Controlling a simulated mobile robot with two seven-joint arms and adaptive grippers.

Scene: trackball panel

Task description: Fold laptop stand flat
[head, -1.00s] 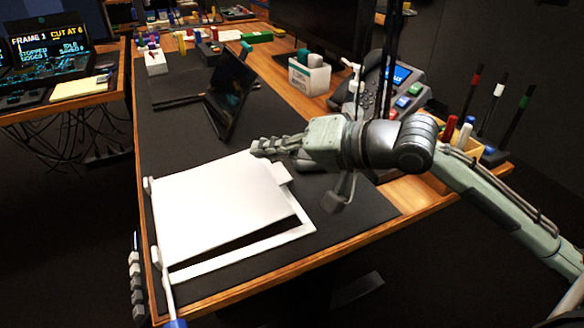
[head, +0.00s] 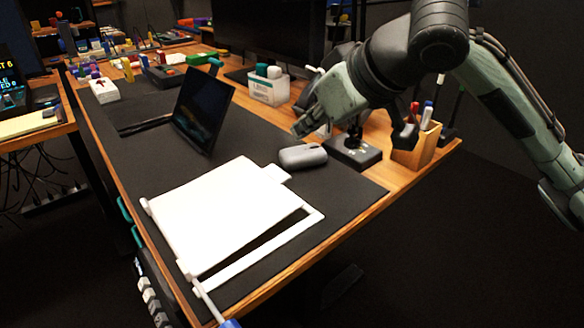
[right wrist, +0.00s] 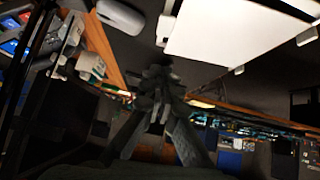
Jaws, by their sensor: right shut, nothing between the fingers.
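The white laptop stand (head: 222,208) lies on the dark desk mat (head: 330,195). Its top plate looks low over the base frame, with a dark gap along the near edge; I cannot tell whether it is fully flat. The stand also shows in the right wrist view (right wrist: 240,30). My right gripper (head: 303,128) is shut and empty, above the back right of the mat, apart from the stand. In the right wrist view its fingers (right wrist: 160,85) are dark and close together. My left gripper is not in view.
A grey mouse (head: 303,157) lies between the stand and my right gripper. A dark tablet (head: 203,110) stands upright behind the stand. A white bin (head: 268,86) and a wooden pen holder (head: 415,145) stand along the back. The mat's front right is clear.

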